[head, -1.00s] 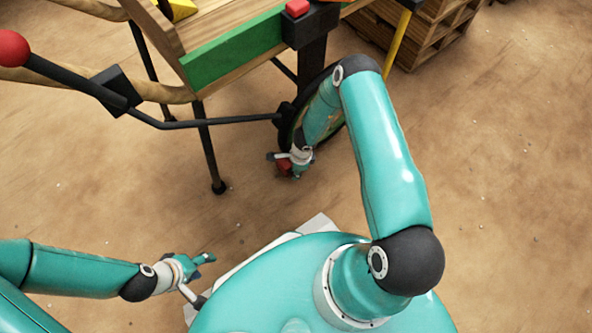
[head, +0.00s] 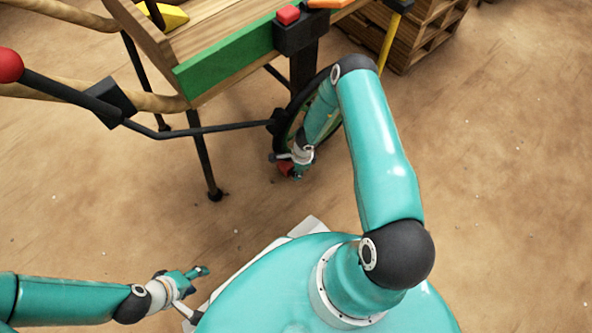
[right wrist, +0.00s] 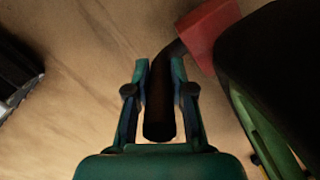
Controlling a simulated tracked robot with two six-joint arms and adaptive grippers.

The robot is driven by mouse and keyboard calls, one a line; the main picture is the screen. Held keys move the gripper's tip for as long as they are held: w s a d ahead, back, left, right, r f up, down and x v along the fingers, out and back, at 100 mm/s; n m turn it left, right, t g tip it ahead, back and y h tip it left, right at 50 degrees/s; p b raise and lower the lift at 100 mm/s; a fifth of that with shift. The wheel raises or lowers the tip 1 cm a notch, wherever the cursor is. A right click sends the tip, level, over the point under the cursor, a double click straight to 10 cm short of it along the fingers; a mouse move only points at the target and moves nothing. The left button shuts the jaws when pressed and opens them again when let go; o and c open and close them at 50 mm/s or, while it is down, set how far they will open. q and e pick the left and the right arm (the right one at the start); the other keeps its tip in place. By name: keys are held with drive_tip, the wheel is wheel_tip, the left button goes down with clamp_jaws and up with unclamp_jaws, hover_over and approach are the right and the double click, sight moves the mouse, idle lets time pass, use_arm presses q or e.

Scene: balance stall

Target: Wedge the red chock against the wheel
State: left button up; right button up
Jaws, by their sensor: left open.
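The red chock (head: 285,169) is low by the floor at the near side of the cart's wheel (head: 281,139). In the right wrist view the red chock (right wrist: 208,32) has a dark handle (right wrist: 160,110) and sits close beside the black tyre (right wrist: 262,60); I cannot tell whether they touch. My right gripper (head: 291,172) is at the chock, and in its wrist view its fingers (right wrist: 160,68) close on both sides of the handle. My left gripper (head: 204,272) is open and empty, low at the left, away from the cart.
The wooden cart with a green side board (head: 225,62) stands above the wheel, on thin dark legs (head: 205,165). A black lever with a red ball (head: 9,65) reaches left. Pallets (head: 430,35) stand behind; floor at right is clear.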

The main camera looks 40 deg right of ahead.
drive_tip(key=o, duration=0.5)
drive_tip(key=shift+w+d, duration=0.1)
drive_tip(key=shift+d, duration=0.3)
drive_tip(key=shift+r, duration=0.15)
wheel_tip(320, 180, up, 12)
drive_tip(key=s, duration=0.1)
drive_tip(key=shift+d+f, duration=0.25)
